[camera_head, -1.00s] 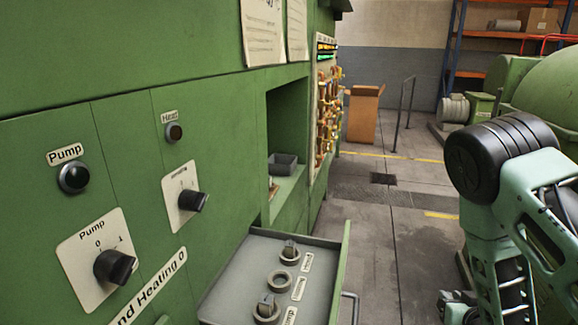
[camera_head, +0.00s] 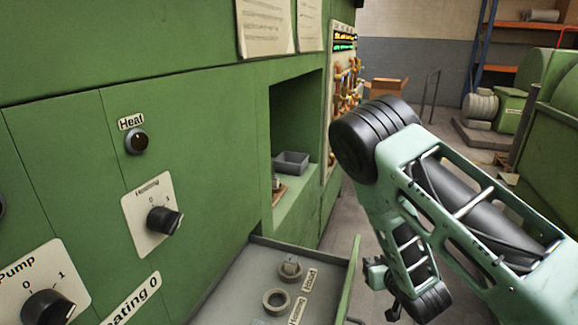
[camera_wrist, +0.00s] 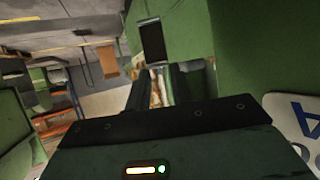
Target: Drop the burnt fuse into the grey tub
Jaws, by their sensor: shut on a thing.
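The grey tub (camera_head: 291,162) is a small open box on the shelf of the recess in the green cabinet. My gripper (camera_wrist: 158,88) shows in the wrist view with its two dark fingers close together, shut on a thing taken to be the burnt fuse. The fuse itself cannot be made out between the fingers. In the head view my arm hangs to the right of the recess and drawer, apart from the tub, and the gripper end is largely hidden.
An open drawer (camera_head: 240,283) juts out below the recess. It holds an empty ring (camera_head: 276,301) and a ring with a plug in it (camera_head: 290,268). A small brown stand (camera_head: 278,191) is on the shelf near the tub. Knobs line the panel at left.

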